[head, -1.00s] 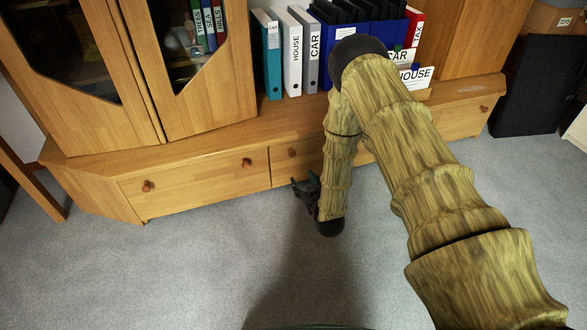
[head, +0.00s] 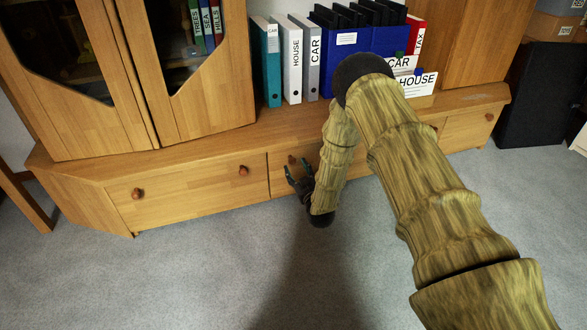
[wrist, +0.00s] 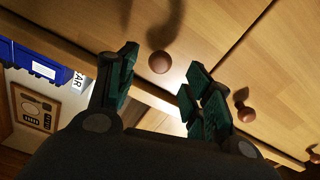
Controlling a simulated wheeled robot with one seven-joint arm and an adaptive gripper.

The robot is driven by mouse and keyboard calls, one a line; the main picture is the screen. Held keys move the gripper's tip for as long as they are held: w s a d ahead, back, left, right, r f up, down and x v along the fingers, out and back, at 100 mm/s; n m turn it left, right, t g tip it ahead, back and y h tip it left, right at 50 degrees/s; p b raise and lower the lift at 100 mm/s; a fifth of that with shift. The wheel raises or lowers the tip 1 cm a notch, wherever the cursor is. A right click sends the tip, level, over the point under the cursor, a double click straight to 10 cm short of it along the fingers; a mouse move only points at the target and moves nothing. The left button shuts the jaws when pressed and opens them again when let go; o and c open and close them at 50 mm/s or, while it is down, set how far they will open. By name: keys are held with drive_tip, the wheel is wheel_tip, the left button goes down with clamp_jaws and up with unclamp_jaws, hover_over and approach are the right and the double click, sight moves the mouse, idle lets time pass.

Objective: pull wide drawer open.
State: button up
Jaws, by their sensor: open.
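The low wooden cabinet has a row of drawers. Its middle drawer (head: 281,179) is partly hidden behind my arm, so I cannot tell its full width. One round brown knob (head: 291,160) of it shows just above my gripper (head: 298,175). In the wrist view this knob (wrist: 158,62) appears between the two open fingers, apparently beyond their tips and not gripped. The left drawer (head: 200,192) has two knobs; its nearer knob (wrist: 243,112) is beside the right finger in the wrist view. The drawers look shut.
Binders (head: 292,60) and a blue file box (head: 350,40) stand on the cabinet top. Glass-doored cupboards (head: 120,70) rise at the left. A black box (head: 540,95) stands at the right. The grey carpet (head: 190,270) in front is clear.

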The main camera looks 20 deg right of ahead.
sight(293, 163)
drive_tip(key=shift+w+a+b, duration=0.1)
drive_tip(key=shift+w+b, duration=0.7)
drive_tip(key=shift+w, duration=1.35)
clamp_jaws()
